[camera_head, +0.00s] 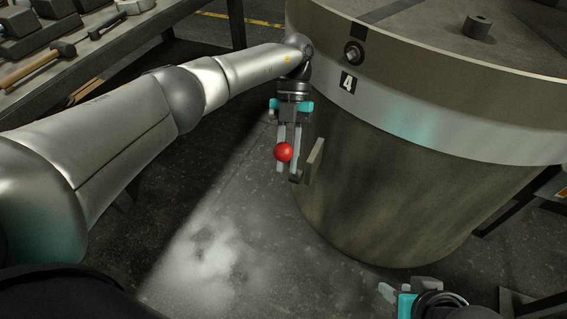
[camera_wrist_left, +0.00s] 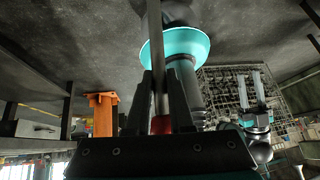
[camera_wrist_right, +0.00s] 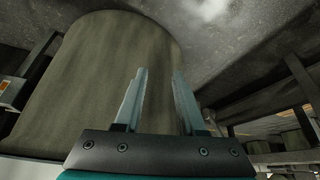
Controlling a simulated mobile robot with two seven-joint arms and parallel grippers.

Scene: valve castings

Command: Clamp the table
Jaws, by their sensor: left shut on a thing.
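The table (camera_head: 430,70) is a large round grey turntable on a drum-shaped base, with a "4" label on its rim. A clamp lever with a red ball knob (camera_head: 283,152) is at the base's left side, by a small upright plate (camera_head: 314,158). My left gripper (camera_head: 283,160) points down and is shut on the lever at the knob. In the left wrist view, the lever's rod (camera_wrist_left: 155,60) runs between the fingers, with the red knob (camera_wrist_left: 161,125) near the palm. My right gripper (camera_wrist_right: 157,75) is open and empty, low in front of the base.
A bench (camera_head: 180,55) with a hammer (camera_head: 38,66) and metal blocks stands at the upper left. An orange post (camera_wrist_left: 102,114) shows in the left wrist view. The floor (camera_head: 210,250) left of the base is clear.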

